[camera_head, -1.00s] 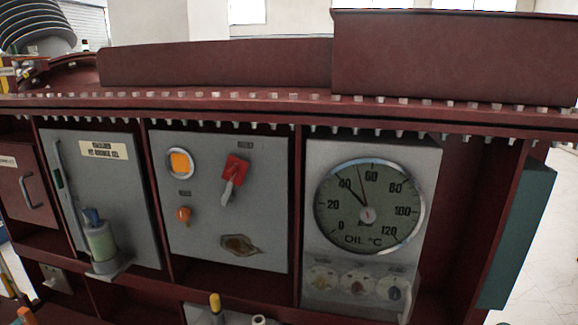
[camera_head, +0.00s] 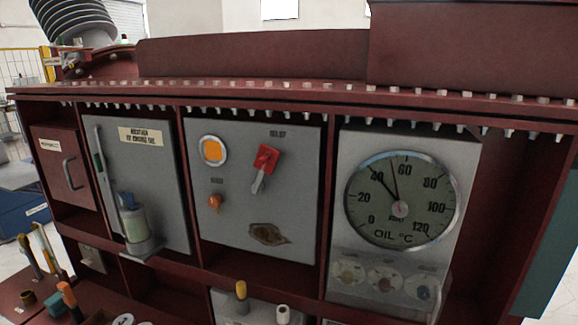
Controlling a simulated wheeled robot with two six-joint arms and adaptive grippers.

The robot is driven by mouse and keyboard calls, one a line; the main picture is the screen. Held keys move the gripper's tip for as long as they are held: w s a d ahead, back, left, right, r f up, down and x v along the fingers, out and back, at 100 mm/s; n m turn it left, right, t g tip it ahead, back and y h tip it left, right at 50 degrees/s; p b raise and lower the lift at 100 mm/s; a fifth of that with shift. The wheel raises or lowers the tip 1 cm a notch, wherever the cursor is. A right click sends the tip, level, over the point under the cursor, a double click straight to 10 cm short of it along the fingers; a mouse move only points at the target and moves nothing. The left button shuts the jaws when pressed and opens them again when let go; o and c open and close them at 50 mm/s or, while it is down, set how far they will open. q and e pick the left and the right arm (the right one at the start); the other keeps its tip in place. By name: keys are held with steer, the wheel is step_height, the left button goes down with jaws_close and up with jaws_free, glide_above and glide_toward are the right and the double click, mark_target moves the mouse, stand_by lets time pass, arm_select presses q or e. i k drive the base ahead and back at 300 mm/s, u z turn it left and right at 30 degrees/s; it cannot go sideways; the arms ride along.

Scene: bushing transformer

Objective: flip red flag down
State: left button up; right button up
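The red flag (camera_head: 266,157) is a small red piece with a grey metal lever (camera_head: 258,181) hanging from it, tilted down to the left. It sits on the upper right of a grey panel (camera_head: 290,205) on the dark red transformer. Neither of my grippers shows in the head view.
A large oil temperature dial (camera_head: 402,199) is to the right, above several small knobs. A grey door (camera_head: 160,175) with a cylinder (camera_head: 136,222) in front is to the left. A shelf with upright handles (camera_head: 70,300) lies at lower left.

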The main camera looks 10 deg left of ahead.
mark_target(266, 160)
steer(key=k, duration=1.3)
steer(key=z, duration=0.7)
steer(key=i, duration=1.25)
steer(key=u, duration=0.4)
